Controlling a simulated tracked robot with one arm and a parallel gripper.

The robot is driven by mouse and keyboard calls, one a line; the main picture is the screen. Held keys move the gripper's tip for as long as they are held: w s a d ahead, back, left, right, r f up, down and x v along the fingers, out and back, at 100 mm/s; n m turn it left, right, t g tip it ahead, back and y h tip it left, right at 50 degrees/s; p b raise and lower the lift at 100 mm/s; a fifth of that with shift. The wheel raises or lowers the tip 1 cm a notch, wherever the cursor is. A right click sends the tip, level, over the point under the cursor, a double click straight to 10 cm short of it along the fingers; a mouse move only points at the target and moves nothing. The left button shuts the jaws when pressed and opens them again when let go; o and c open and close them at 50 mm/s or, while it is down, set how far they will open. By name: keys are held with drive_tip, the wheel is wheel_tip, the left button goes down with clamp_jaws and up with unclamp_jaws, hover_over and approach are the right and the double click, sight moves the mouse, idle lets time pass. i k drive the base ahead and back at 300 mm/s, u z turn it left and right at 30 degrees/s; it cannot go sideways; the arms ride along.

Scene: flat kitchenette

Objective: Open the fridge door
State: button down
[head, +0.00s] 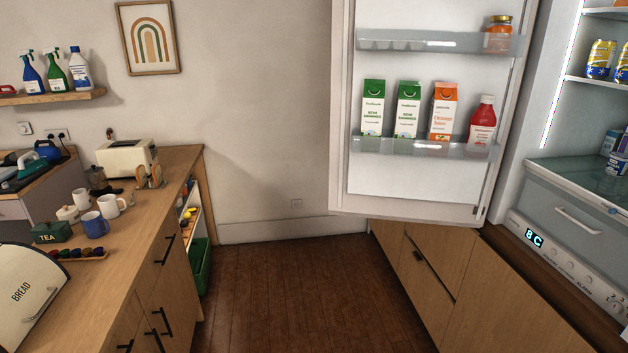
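The fridge door (415,187) stands wide open in the upper right of the head view, its inner side facing me. The fridge interior (548,165) is lit and open at the right edge, with cans on a shelf and a drawer below. The outer side of the door and its handle are hidden. My gripper is not in view.
A wooden counter (128,225) on the left carries a toaster (126,157), mugs, a tea box and a bread bin (28,290). Wooden cabinets (440,270) stand under the fridge. The brown floor (290,290) between them is clear. A wall shelf holds spray bottles.

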sight(428, 42)
drive_tip(key=u, duration=0.45)
drive_tip(key=i, duration=2.3)
drive_tip(key=z, duration=1)
drive_tip(key=i, duration=0.35)
drive_tip(key=z, duration=0.3)
